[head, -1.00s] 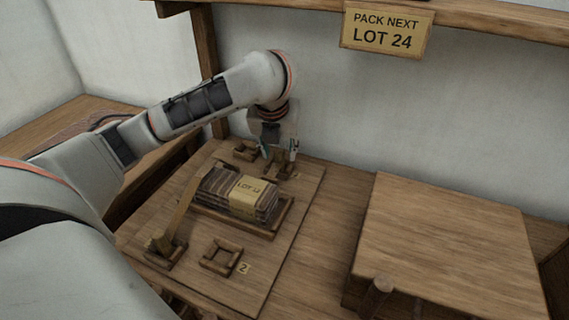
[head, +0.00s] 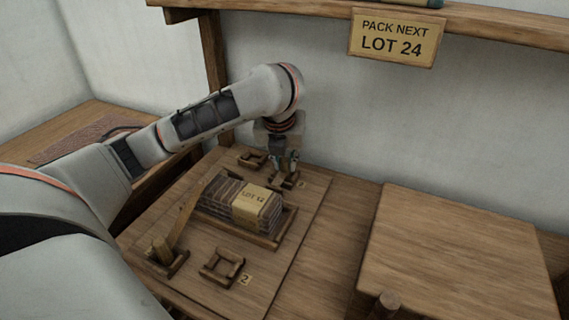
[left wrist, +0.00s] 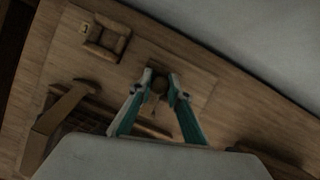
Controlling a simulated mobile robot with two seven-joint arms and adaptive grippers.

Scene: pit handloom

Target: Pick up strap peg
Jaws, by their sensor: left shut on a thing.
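My left gripper (head: 285,166) reaches down at the far right corner of the wooden board (head: 190,285). In the left wrist view its two green-sided fingers (left wrist: 161,78) are shut on the strap peg (left wrist: 160,86), whose round brown top shows between the tips. The peg is over or in a small wooden holder; the fingers hide how deep it sits. A striped cloth bundle (head: 220,199) labelled LOT 12 lies in a wooden tray (head: 267,241) on the board. A tan strap (head: 186,216) slants from the bundle to a near-left block (head: 169,260). My right gripper is out of view.
A square wooden holder (head: 222,267) sits by tag 2 at the board's near side. Another holder (head: 252,160) is at the far edge, near the gripper. A raised wooden top (head: 455,255) stands at right. A sign (head: 396,38) reads PACK NEXT LOT 24.

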